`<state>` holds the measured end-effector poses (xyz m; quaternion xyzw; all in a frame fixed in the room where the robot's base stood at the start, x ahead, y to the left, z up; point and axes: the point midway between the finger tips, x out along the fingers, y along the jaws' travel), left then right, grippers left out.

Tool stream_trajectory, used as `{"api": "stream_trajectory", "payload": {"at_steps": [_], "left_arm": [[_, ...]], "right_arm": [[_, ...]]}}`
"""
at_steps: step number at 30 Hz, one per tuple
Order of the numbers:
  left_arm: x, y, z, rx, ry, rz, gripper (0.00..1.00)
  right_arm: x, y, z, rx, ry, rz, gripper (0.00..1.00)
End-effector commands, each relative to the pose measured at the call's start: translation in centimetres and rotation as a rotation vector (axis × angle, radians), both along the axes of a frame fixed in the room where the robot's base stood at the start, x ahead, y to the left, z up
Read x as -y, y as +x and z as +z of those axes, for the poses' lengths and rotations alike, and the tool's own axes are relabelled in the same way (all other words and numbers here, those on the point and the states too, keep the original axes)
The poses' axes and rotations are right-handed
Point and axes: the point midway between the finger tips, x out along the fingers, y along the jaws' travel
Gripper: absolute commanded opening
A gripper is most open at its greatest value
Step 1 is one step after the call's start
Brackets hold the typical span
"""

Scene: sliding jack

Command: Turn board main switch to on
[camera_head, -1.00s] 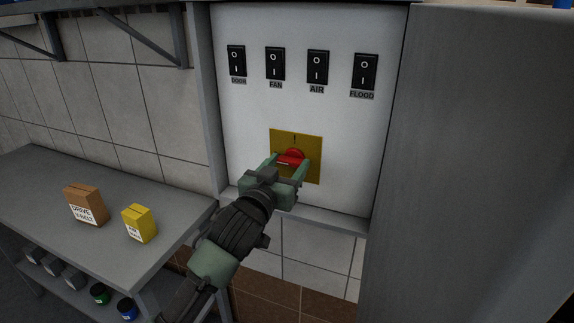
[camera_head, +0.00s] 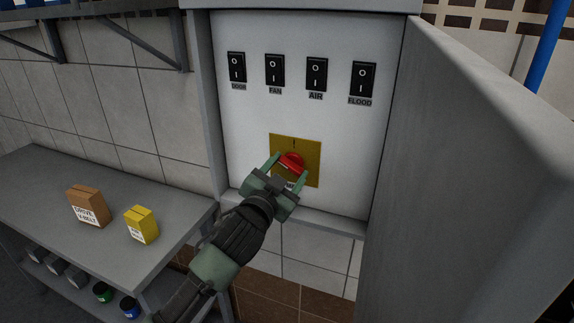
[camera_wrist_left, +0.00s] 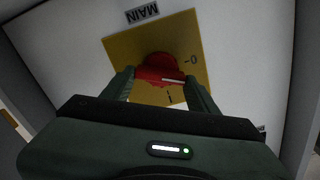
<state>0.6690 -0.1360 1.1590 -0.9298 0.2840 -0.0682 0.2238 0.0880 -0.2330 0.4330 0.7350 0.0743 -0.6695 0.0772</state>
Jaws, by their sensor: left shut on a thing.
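The main switch is a red rotary handle (camera_head: 291,162) on a yellow square plate (camera_head: 312,149) low on the white board. My left gripper (camera_head: 287,169) is shut on the handle, one finger at each end, and sits tilted clockwise in the head view. In the left wrist view, upside down, the red handle (camera_wrist_left: 160,68) lies between the fingers (camera_wrist_left: 160,85). Its white stripe points between the "0" mark and the "I" mark on the plate (camera_wrist_left: 125,48), above the inverted MAIN label (camera_wrist_left: 142,12). My right gripper is not in view.
Several black rocker switches, including FAN (camera_head: 275,70) and FLOOD (camera_head: 363,79), line the board above. A grey open door (camera_head: 470,170) stands right of it. A grey bench (camera_head: 125,200) at left holds a brown box (camera_head: 88,206) and a yellow box (camera_head: 141,224).

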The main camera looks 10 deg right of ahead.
Motion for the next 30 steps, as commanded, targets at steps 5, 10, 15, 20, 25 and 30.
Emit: {"api": "stream_trajectory", "payload": {"at_steps": [5, 10, 15, 20, 25, 30], "left_arm": [[0.1, 0.0, 0.2, 0.095, 0.143, 0.0, 0.19], [0.1, -0.1, 0.1, 0.186, 0.278, 0.0, 0.19], [0.2, -0.1, 0.1, 0.276, 0.411, 0.0, 0.19], [0.2, -0.1, 0.0, 0.361, 0.537, 0.0, 0.19], [0.2, -0.1, -0.1, 0.445, 0.661, -0.001, 0.19], [0.2, -0.1, -0.2, 0.517, 0.767, 0.0, 0.19]], "right_arm": [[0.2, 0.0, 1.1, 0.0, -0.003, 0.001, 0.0], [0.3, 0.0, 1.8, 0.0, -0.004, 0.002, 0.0], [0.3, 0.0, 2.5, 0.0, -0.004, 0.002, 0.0], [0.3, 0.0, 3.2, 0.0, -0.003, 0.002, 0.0], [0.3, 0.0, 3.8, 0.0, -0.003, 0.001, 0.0], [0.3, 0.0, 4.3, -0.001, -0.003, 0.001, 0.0]]}}
